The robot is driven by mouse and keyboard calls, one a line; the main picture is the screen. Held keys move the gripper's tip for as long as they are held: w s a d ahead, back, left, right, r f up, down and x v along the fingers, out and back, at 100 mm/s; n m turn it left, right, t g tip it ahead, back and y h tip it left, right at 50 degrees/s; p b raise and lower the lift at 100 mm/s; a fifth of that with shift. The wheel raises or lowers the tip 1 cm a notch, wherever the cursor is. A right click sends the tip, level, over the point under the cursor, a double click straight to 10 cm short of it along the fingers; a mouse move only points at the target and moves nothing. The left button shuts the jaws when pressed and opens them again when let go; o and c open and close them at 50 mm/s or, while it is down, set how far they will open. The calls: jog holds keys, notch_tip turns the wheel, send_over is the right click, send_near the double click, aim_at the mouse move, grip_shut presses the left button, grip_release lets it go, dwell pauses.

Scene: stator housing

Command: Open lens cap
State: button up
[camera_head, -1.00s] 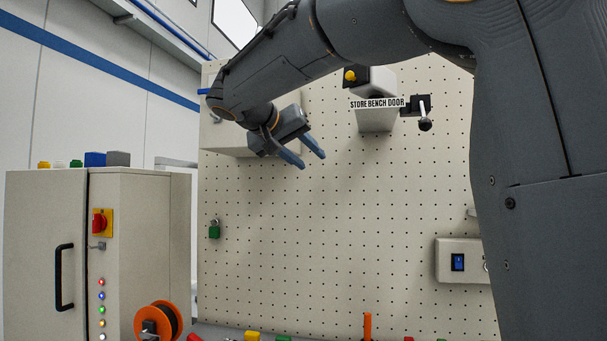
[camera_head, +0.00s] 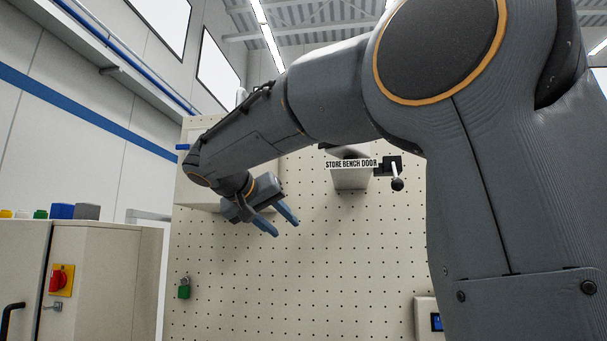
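I cannot make out a lens cap in this view. My gripper (camera_head: 286,228) hangs from the end of my arm in front of the pegboard, left of the middle. Its two blue-grey fingers point down to the right, with a gap between them. It is open and nothing shows between the fingers. A cream box (camera_head: 188,196) on the pegboard lies behind my wrist and is partly hidden by my arm.
The pegboard (camera_head: 310,290) is bare below my gripper. A green padlock (camera_head: 184,290) hangs at lower left. A cabinet (camera_head: 105,275) with a red switch (camera_head: 58,280) stands left.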

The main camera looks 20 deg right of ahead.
jog(key=s+d+r+m+h+b, duration=0.1)
jog(key=s+r+m+h+b, duration=0.2)
jog(key=r, duration=0.8)
jog(key=s+r+m+h+b, duration=0.15)
jog(key=s+r+m, duration=0.35)
jog(key=r, duration=0.6)
jog(key=p+x, duration=0.3)
jog(key=x, duration=0.4)
jog(key=shift+s+d+r+h, duration=0.15)
jog(key=shift+d+r+h, duration=0.2)
jog(key=shift+d+h, duration=0.1)
jog(key=shift+g, duration=0.3)
grip_shut()
